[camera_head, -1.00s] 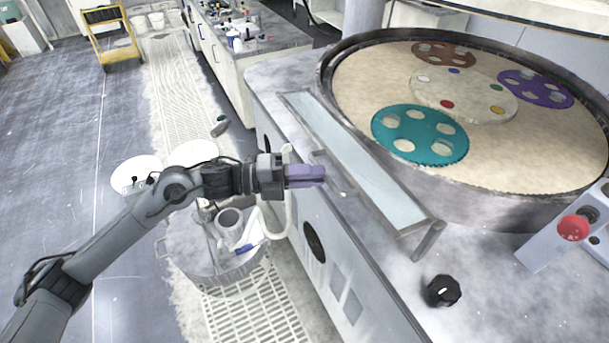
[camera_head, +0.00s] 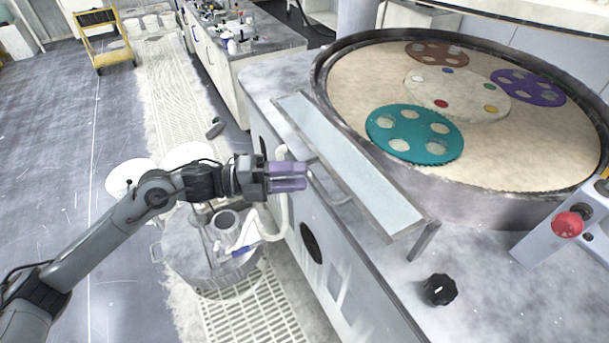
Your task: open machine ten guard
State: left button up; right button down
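The guard (camera_head: 345,160) is a long, clear, pale panel in a grey metal frame along the near left edge of the polishing machine. It lies tilted, between the edge and the round platen (camera_head: 470,185). A bar handle (camera_head: 343,203) sticks out from its left side. My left gripper (camera_head: 305,176) is open, its two purple fingers apart with a visible gap. The fingertips are right beside the upper end of the handle, and nothing is seen between them. Whether they touch the handle cannot be told. No machine number is readable. My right gripper is not in view.
A black knob (camera_head: 440,290) and a red button (camera_head: 567,224) on a grey box sit on the machine top. The platen carries teal (camera_head: 414,134), purple and brown discs. A grey drum (camera_head: 205,262) stands below my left gripper. A yellow cart (camera_head: 100,40) stands far back.

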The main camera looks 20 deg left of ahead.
pick_arm(q)
jog(key=v, duration=0.8)
